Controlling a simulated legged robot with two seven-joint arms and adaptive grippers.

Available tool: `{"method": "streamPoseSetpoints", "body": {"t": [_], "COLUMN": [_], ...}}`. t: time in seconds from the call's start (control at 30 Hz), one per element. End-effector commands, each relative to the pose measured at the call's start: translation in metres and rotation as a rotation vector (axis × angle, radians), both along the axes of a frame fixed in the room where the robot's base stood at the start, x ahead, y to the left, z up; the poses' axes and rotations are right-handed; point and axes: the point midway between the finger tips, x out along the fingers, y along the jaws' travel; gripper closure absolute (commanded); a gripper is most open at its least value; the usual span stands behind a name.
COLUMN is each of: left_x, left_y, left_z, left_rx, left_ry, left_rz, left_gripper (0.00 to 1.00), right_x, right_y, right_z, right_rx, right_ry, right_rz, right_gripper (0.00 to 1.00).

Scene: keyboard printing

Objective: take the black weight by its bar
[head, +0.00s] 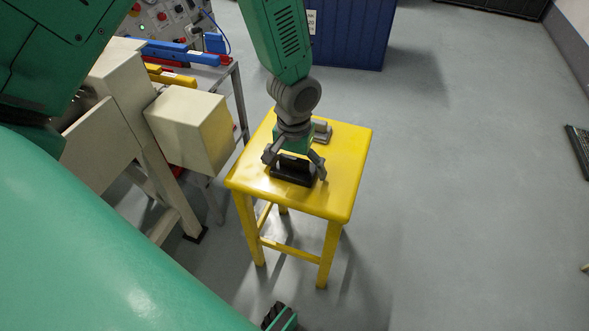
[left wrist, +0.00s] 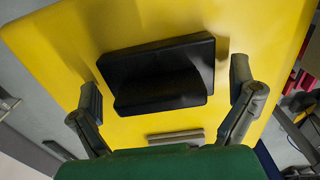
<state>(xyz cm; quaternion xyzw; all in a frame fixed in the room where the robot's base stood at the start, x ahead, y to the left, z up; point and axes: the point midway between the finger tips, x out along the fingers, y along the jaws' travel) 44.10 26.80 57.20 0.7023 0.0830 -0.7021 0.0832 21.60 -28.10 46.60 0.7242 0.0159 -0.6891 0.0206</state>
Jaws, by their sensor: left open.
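The black weight (head: 294,174) lies on the yellow stool (head: 345,165), near the middle of its seat. My left gripper (head: 295,166) points down over it with its fingers spread, one on each side of the weight. In the left wrist view the black weight (left wrist: 160,75) shows as a dark block with a raised middle part, between the two open fingers (left wrist: 165,90). Gaps of yellow show between the weight and both fingers, so neither visibly touches it. The gripper hides part of the weight in the head view.
A grey weight (head: 322,131) lies on the stool behind the black one; it also shows in the left wrist view (left wrist: 176,137). A beige box-like machine (head: 188,128) and a table with blue and yellow tools stand to the left. The floor right of the stool is clear.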

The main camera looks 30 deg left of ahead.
Motion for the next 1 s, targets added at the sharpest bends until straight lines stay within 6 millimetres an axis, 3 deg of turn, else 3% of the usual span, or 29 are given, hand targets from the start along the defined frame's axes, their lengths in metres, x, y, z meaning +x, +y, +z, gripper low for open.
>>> {"method": "streamPoseSetpoints", "body": {"t": [0.03, 0.2, 0.57, 1.0], "left_x": [0.0, 0.0, 0.001, 0.001], "left_y": [0.0, 0.0, 0.0, 0.0], "left_z": [0.0, 0.0, 0.009, 0.083], "left_rx": [0.0, 0.0, 0.0, -0.001], "left_ry": [0.0, 0.001, -0.003, -0.004], "left_rz": [0.0, 0.0, 0.001, 0.0], "left_gripper": [0.07, 0.63, 0.63, 0.63], "right_x": [0.0, 0.0, 0.0, 0.0], "right_y": [0.0, 0.0, 0.0, 0.0], "right_z": [0.001, 0.0, 0.005, 0.038], "right_rx": [0.0, 0.0, 0.0, 0.0], "right_ry": [0.0, 0.0, 0.0, 0.0], "right_rz": [0.0, 0.0, 0.0, 0.0], "right_gripper": [0.6, 0.6, 0.6, 0.6]}}
